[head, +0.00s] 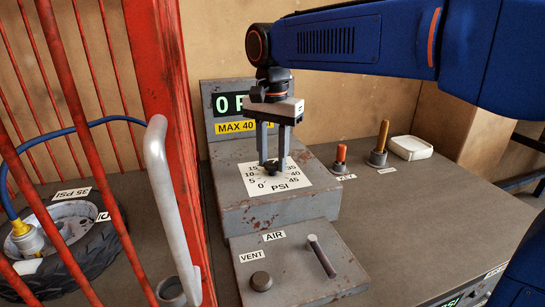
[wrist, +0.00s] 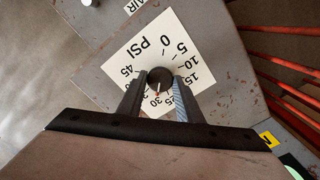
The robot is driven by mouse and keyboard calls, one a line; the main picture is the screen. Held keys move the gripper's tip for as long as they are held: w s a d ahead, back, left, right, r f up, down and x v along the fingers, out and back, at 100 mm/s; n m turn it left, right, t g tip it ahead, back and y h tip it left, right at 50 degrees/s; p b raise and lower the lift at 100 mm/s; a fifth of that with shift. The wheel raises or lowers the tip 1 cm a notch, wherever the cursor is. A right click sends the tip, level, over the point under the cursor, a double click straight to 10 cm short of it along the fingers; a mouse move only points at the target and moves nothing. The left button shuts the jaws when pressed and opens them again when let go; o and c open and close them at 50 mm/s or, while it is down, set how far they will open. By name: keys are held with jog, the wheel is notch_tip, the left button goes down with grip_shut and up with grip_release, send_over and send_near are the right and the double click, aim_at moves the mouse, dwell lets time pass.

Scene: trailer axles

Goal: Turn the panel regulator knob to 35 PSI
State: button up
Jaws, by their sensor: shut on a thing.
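The dark regulator knob (head: 272,165) sits on a white PSI dial plate (head: 292,182) on top of a grey metal panel box (head: 240,207). My gripper (head: 273,158) points straight down with its two fingers shut on the knob. In the wrist view the fingers flank the round knob (wrist: 160,78). A small reddish mark shows at the knob's edge on the side of the 25 and 30 numbers; I cannot tell whether it is the pointer. The green display (head: 228,104) behind shows 0, its right part hidden by my gripper. A yellow MAX 40 label (head: 235,127) sits below it.
In front is a lower AIR plate (head: 295,268) with a lever (head: 321,255) and a VENT button (head: 261,281). To the right stand red (head: 341,157) and orange (head: 380,143) fittings and a white dish (head: 409,148). A red cage with a tyre (head: 70,240) is left.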

aim_at(273, 164)
jog(key=m, duration=0.5)
jog(key=shift+m, duration=0.3)
dwell(0.4)
jog(key=o, duration=1)
jog(key=shift+o, duration=0.2)
jog(key=shift+r, duration=0.1)
notch_tip(273, 164, up, 17)
jog(key=shift+s+r, duration=0.1)
